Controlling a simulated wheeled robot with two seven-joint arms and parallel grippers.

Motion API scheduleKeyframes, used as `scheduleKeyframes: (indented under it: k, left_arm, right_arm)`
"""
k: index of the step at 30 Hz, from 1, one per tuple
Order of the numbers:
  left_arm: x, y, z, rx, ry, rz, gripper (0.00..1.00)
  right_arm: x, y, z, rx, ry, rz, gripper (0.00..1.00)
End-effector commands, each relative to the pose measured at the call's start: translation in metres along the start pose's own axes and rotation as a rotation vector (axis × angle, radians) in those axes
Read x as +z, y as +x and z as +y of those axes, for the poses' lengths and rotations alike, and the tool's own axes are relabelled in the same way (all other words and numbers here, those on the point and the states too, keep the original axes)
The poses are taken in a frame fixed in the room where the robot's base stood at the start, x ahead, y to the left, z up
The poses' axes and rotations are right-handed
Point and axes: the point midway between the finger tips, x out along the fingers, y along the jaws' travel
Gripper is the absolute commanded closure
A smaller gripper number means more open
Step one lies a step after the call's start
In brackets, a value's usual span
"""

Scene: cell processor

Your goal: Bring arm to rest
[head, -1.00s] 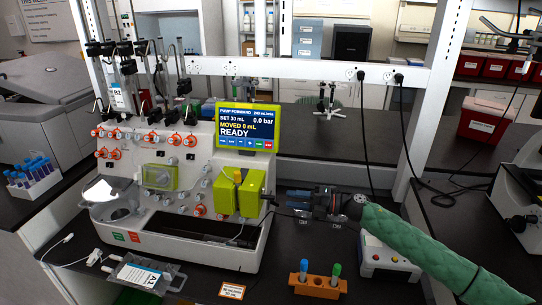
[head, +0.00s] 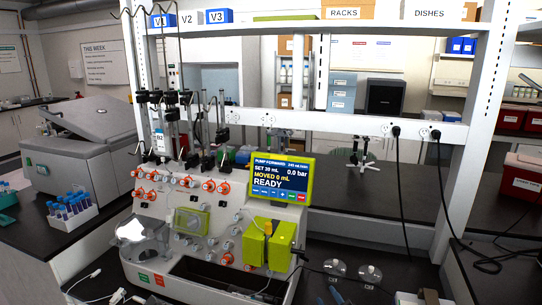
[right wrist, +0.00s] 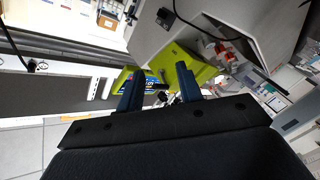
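The processor's green pump block (right wrist: 185,62) and screen lie beyond the fingertips. In the head view the screen (head: 280,181) reads READY, set 30 mL, moved 0 mL, 0.0 bar. My left gripper and arm are not in view.
A rack of blue-capped tubes (head: 71,212) stands at the left. A white upright post (head: 468,150) and hanging black cables (head: 395,185) are at the right. Two round discs (head: 335,266) lie on the bench right of the processor. A red bin (head: 522,178) stands farther right.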

Motion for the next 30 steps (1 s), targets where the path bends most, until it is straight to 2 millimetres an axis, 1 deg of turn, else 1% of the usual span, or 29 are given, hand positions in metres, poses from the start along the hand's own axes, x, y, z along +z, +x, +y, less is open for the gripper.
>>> scheduleKeyframes:
  k: [1, 5, 8, 9, 11, 12, 14, 15, 18, 21, 24, 30]
  left_arm:
    - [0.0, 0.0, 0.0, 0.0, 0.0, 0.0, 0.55]
    - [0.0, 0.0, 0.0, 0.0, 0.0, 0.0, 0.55]
    - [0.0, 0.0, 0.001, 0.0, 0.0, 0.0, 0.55]
    - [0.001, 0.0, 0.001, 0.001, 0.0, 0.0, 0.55]
    - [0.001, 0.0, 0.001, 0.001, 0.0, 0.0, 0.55]
    - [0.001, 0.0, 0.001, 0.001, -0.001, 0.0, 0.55]
    - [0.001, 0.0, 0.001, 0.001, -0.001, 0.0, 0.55]
    - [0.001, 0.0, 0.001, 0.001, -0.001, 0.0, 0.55]
    - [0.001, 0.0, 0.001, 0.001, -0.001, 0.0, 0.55]
    - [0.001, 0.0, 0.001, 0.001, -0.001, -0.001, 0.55]
    - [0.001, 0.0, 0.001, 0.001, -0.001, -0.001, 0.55]
    - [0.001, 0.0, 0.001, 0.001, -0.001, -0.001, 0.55]
  right_arm:
    - [0.01, -0.015, -0.009, -0.008, 0.054, -0.072, 0.64]
    - [0.038, -0.055, -0.029, -0.04, 0.185, -0.272, 0.64]
    - [0.058, -0.092, -0.045, -0.074, 0.279, -0.427, 0.64]
    - [0.066, -0.108, -0.053, -0.091, 0.317, -0.49, 0.64]
    - [0.075, -0.133, -0.064, -0.118, 0.37, -0.582, 0.64]
    - [0.081, -0.151, -0.07, -0.137, 0.403, -0.643, 0.64]
    - [0.087, -0.176, -0.08, -0.165, 0.448, -0.727, 0.64]
    - [0.09, -0.19, -0.086, -0.183, 0.474, -0.774, 0.64]
    - [0.095, -0.221, -0.097, -0.221, 0.523, -0.87, 0.64]
    - [0.097, -0.246, -0.105, -0.253, 0.559, -0.944, 0.64]
    - [0.099, -0.268, -0.112, -0.28, 0.59, -1.009, 0.64]
    - [0.098, -0.303, -0.122, -0.328, 0.636, -1.108, 0.64]
